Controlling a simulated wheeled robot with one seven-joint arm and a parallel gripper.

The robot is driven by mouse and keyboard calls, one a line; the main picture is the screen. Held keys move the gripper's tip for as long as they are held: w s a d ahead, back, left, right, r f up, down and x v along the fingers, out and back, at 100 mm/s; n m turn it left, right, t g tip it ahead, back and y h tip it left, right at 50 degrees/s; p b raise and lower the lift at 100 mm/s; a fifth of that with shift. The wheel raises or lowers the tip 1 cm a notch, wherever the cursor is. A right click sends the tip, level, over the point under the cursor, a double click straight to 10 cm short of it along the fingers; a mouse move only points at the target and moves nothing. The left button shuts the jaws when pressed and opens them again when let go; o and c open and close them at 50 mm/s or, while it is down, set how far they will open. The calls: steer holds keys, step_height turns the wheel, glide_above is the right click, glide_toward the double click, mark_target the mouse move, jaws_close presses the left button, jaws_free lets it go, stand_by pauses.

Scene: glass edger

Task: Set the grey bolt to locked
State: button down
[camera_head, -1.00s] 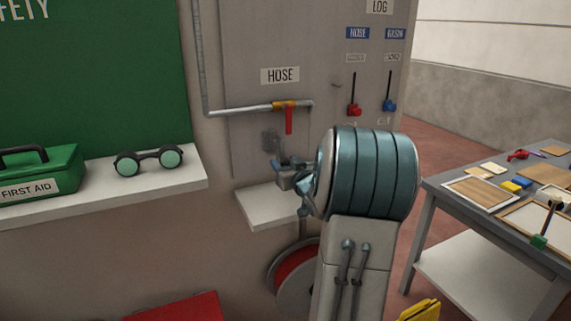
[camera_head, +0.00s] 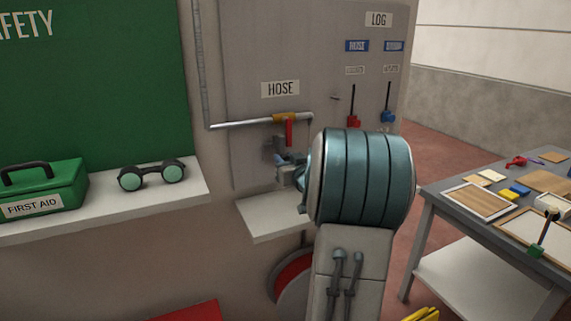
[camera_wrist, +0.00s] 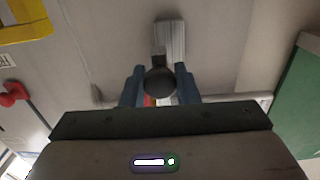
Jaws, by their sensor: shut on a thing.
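The grey bolt (camera_wrist: 171,38) shows in the wrist view as a pale ribbed plate with a dark round knob (camera_wrist: 160,81) in front of it. My gripper (camera_wrist: 160,88) has its blue fingers on either side of the knob and is shut on it. In the head view my gripper (camera_head: 288,170) is at the grey panel, below the red-handled hose valve. The bolt (camera_head: 269,147) is partly hidden there by my gripper and wrist. I cannot read its locked or unlocked marks.
The hose valve (camera_head: 289,132) and its pipe are just above my gripper. A white shelf (camera_head: 270,220) is just below it, with a red hose reel (camera_head: 293,275) under that. Red (camera_head: 353,121) and blue (camera_head: 387,117) levers are up to the right. A cluttered table (camera_head: 440,190) stands right.

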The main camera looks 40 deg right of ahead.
steer(key=shift+r, duration=0.3)
steer(key=c, duration=1.3)
jaws_free()
steer(key=shift+c, duration=0.2)
steer(key=shift+o, duration=1)
steer(key=shift+f, duration=0.1)
steer(key=b+v, duration=0.1)
steer(key=v, duration=1.2)
steer(key=shift+s, duration=0.4)
